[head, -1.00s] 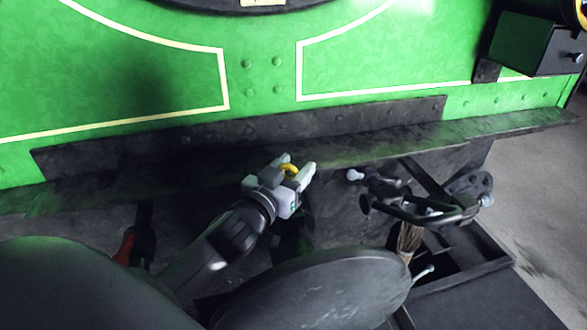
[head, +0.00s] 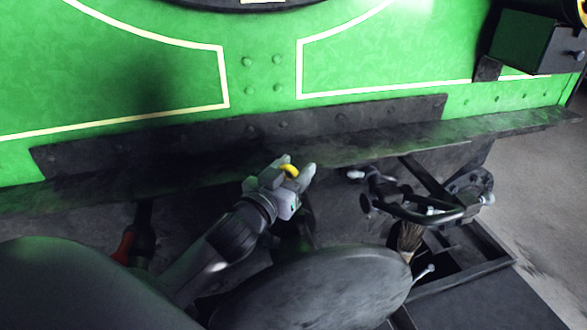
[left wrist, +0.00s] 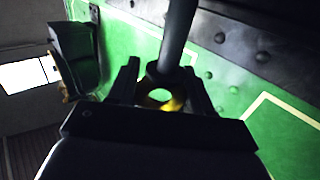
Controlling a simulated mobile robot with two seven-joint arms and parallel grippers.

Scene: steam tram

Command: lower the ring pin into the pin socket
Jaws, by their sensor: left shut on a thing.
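My left gripper (head: 292,176) is shut on the ring pin, whose yellow ring (head: 290,170) shows between the fingertips in the head view. It is in front of the dark ledge under the green wall. In the left wrist view the yellow ring (left wrist: 160,103) sits between the two dark fingers (left wrist: 162,90). A dark shaft (left wrist: 178,38) runs away from the ring, up the picture. The head view hides this shaft behind the gripper. I cannot make out the pin socket. My right gripper is not in view that I can tell.
The dark ledge (head: 370,143) runs along the green wall (head: 270,75). Dark metal gear with a curved bar (head: 432,216) is to the right, above a brush (head: 409,238) and an open tray (head: 480,270). A red handle (head: 124,246) is at left. A black box (head: 535,42) juts out upper right.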

